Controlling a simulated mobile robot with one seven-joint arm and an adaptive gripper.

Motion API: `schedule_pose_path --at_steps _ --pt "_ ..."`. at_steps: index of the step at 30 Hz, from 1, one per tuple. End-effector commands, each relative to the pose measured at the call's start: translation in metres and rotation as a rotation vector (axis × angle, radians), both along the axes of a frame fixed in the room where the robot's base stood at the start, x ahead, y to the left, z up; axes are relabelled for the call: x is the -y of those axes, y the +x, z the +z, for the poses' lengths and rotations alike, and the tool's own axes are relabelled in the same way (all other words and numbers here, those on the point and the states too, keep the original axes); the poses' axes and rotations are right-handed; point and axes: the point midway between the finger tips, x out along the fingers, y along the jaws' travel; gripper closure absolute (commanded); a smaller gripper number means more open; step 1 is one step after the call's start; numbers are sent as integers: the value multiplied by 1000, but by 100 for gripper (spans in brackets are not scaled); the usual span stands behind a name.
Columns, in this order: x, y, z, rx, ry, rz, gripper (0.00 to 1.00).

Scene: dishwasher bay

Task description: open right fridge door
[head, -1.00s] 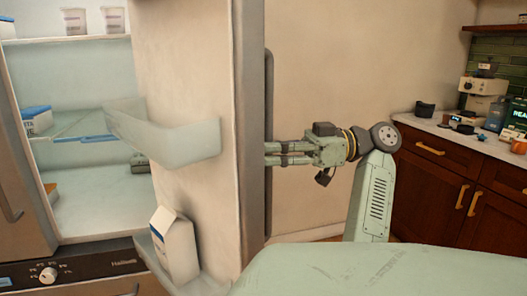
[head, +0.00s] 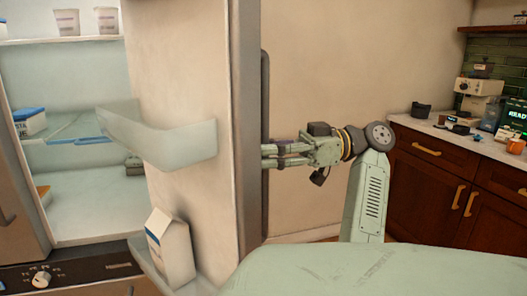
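The right fridge door (head: 190,60) stands swung wide open, with its inner side and shelf bins facing me. Its long dark vertical handle (head: 265,95) is on the outer face, to the right of the door edge. My gripper (head: 268,156) is at the handle, coming from the right, at about mid-height. Its two fingers point left, with a gap between them, and their tips overlap the handle in the picture. Whether they touch it is unclear. The open fridge interior (head: 85,100) shows at the left.
A milk carton (head: 171,250) leans in the lower door bin (head: 157,280); a clear bin (head: 165,143) sits above. Cups (head: 67,22) and a blue-lidded tub (head: 30,122) stand inside. A wooden counter cabinet (head: 430,185) is at right. Bare wall lies behind my arm.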

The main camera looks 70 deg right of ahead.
Motion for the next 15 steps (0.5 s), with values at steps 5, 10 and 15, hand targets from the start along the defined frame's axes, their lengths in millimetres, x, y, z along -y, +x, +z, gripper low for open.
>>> schedule_pose_path --at_steps 5,10,15 --pt "0 -1 -1 -1 1 0 65" --pt "0 -1 2 -1 -1 0 65" --pt "0 0 24 -1 -2 0 65"
